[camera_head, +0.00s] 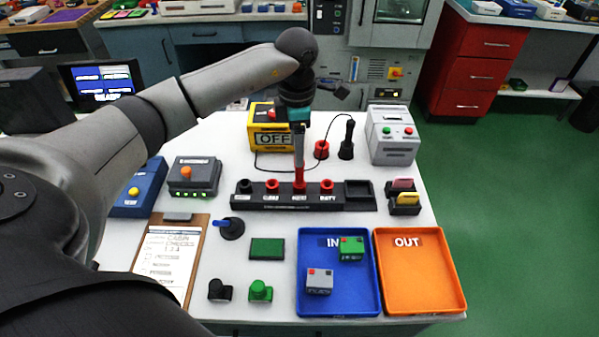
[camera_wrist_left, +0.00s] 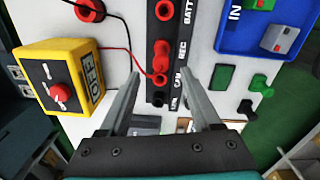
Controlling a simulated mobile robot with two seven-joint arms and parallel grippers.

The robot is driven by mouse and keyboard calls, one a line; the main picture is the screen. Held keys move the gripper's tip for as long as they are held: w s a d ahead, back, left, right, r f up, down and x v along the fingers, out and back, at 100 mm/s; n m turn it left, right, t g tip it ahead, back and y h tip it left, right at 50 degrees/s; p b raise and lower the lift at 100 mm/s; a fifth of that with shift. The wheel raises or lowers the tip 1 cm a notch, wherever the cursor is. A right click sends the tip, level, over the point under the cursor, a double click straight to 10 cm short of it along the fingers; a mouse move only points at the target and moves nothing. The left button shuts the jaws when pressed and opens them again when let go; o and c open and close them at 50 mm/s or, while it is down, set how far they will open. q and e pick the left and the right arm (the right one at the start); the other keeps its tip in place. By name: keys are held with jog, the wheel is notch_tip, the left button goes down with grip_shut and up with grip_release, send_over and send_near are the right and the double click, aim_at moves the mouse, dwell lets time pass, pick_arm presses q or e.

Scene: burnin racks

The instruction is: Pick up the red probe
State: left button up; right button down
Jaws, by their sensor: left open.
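The red probe (camera_head: 299,178) stands upright in the third socket from the left of the black socket strip (camera_head: 362,206). In the left wrist view the red probe (camera_wrist_left: 162,48) shows from above, with a thin red lead at its side. My left gripper (camera_head: 299,160) hangs over the strip, fingers down. In the left wrist view its two grey fingers (camera_wrist_left: 162,72) are spread apart, with the probe in line with the gap; I cannot tell how far they reach around it. My right gripper is not in view.
Behind the strip are a yellow meter (camera_head: 258,137), an empty-looking red holder (camera_head: 321,150), an upright black probe (camera_head: 347,140) and a grey box (camera_head: 391,146). Blue IN tray (camera_head: 303,270) and orange OUT tray (camera_head: 448,270) lie in front. A clipboard (camera_head: 197,236) lies left.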

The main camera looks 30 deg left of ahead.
aim_at(300, 176)
pick_arm(q)
jog(key=f, duration=0.5)
jog(key=shift+w+d+f, duration=0.1)
jog(key=shift+d+f, duration=0.1)
jog(key=shift+f, duration=0.1)
grip_shut()
dwell(0.3)
